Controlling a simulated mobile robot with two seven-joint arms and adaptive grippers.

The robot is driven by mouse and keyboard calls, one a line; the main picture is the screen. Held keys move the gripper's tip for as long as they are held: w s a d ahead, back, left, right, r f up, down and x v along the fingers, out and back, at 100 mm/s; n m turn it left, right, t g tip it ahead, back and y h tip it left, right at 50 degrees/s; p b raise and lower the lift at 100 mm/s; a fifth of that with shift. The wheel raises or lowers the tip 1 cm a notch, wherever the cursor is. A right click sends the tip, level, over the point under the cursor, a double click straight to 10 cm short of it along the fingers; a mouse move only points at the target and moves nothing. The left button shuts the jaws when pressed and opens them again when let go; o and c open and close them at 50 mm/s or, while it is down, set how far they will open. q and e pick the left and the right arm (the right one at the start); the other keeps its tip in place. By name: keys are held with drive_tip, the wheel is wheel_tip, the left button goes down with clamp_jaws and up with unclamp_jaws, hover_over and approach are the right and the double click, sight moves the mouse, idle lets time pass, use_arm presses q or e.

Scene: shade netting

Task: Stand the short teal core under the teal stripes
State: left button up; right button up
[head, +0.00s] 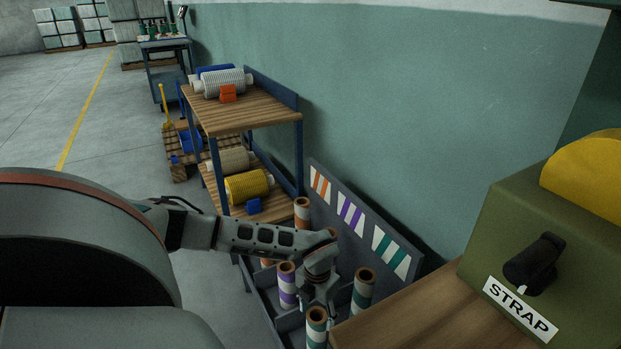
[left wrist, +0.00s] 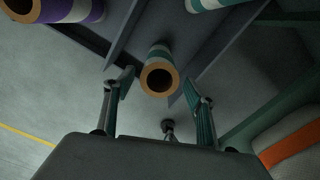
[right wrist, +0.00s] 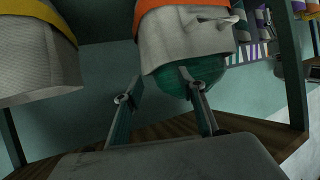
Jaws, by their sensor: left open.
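My left gripper (head: 320,297) reaches down among the striped cores in the grey rack. In the left wrist view its open fingers stand either side of a teal-striped core (left wrist: 159,78), seen from its open brown end, apart from it. In the head view one teal-striped core (head: 316,328) stands at the front and another (head: 363,290) to its right. I cannot tell which is shorter. The teal stripes (head: 390,250) are on the sloping grey back panel. My right gripper (right wrist: 158,90) is open and empty in the right wrist view.
A purple-striped core (head: 287,285) and an orange-striped core (head: 302,215) stand nearby in the rack. Grey dividers separate the bays. A wooden bench (head: 400,315) with a green strap machine (head: 530,250) is at right. A shelf (head: 240,115) with rolls stands behind.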

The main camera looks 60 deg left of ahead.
use_arm(q)
drive_tip(key=shift+s+r+p, duration=0.1)
drive_tip(key=shift+r+p, duration=0.2)
drive_tip(key=shift+r, duration=1.15)
